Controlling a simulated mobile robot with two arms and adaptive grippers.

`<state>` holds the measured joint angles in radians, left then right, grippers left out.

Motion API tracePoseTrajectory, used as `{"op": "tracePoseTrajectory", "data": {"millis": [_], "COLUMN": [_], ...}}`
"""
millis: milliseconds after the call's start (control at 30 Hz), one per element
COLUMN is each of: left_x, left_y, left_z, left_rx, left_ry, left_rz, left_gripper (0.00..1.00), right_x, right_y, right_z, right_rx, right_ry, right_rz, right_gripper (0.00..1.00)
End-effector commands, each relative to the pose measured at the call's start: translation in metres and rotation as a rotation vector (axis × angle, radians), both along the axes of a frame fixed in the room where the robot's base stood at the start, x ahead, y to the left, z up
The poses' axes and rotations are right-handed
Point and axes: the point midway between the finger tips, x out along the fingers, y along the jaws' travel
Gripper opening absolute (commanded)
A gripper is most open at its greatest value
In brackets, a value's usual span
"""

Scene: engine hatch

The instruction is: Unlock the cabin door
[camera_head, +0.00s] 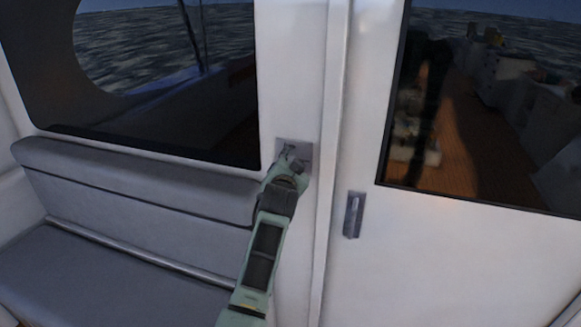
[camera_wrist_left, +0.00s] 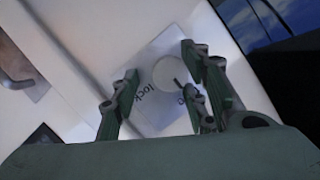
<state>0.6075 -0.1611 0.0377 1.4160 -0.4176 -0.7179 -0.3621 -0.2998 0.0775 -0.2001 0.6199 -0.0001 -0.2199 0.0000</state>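The cabin door (camera_head: 450,245) is white with a dark window and a recessed metal handle (camera_head: 353,215). Left of it, on the white wall, is a grey lock plate (camera_head: 305,149). In the left wrist view the plate (camera_wrist_left: 150,110) bears the word "lock" and a pale round knob (camera_wrist_left: 168,73) with a short dark mark. My left gripper (camera_head: 290,157) is at the plate and hides part of it. In the wrist view its fingers (camera_wrist_left: 160,72) are apart, on either side of the knob; I cannot tell whether they touch it. My right gripper is not in view.
A grey cushioned bench (camera_head: 120,190) runs along the wall at the left, below a dark window (camera_head: 200,110). A raised white door-frame edge (camera_head: 330,130) stands just right of the lock plate. The space before the door looks clear.

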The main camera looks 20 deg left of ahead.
Motion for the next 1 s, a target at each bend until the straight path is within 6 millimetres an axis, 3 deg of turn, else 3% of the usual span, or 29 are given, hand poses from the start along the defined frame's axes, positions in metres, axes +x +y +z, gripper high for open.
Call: {"op": "tracePoseTrajectory", "data": {"millis": [367,800,1000], "left_x": [-0.005,-0.057,-0.070], "left_y": [0.002,-0.011,-0.014], "left_z": [-0.001,0.014,0.018], "left_rx": [0.001,0.002,0.002], "left_ry": [0.004,0.001,0.001], "left_rz": [0.005,0.001,0.000], "left_gripper": [0.40,0.40,0.40], "right_x": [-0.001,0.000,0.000], "right_y": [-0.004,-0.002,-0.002], "right_z": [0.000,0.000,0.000], "right_rx": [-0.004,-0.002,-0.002], "right_ry": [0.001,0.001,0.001], "right_rz": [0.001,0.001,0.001], "right_gripper": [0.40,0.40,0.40]}}
